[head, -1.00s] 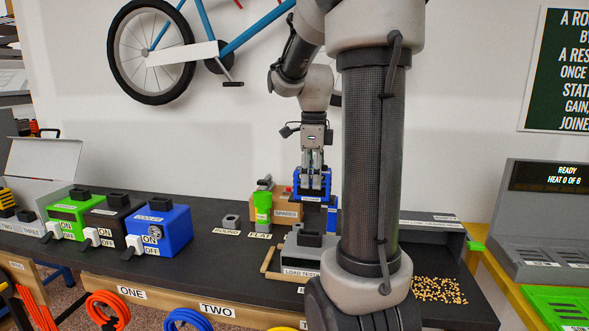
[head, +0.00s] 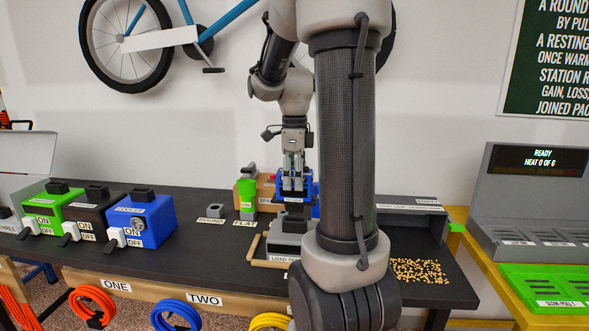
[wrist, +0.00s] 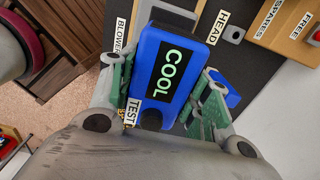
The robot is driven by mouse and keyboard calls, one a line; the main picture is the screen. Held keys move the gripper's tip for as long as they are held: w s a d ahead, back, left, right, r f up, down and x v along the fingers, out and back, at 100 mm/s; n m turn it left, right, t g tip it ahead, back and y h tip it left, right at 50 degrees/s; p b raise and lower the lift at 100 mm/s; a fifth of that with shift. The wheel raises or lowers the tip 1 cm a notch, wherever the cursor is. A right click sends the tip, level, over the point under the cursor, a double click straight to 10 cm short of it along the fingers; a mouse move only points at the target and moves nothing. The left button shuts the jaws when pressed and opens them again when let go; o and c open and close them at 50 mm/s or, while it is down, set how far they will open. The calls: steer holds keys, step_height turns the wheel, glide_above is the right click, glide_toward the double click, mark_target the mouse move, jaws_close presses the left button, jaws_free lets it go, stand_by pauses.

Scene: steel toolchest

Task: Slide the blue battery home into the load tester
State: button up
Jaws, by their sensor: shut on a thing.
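The blue battery (wrist: 180,42) fills the middle of the wrist view, its dark display reading COOL in green. My gripper (head: 293,183) is shut on it, one finger at each side. In the head view the battery (head: 280,187) is partly hidden by the fingers. It is held roughly upright above the grey load tester (head: 286,242), which has a dark raised part on top. My own arm covers the tester's right side. Whether the battery's lower end touches the tester cannot be told. In the wrist view the battery hides most of the tester.
A green battery-like item (head: 248,199) stands just left of my gripper, with a wooden spares box (head: 266,184) behind. Another blue item (wrist: 228,95) is right of the battery. Green, black and blue cooler (head: 152,221) units stand left. Pellets (head: 418,270) lie right.

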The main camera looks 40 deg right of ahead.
mark_target(295, 196)
steer(key=shift+f, duration=0.65)
steer(key=shift+f, duration=2.25)
stand_by(0.7)
steer(key=o, duration=1.5)
step_height(295, 196, up, 12)
steer(key=shift+f, duration=0.1)
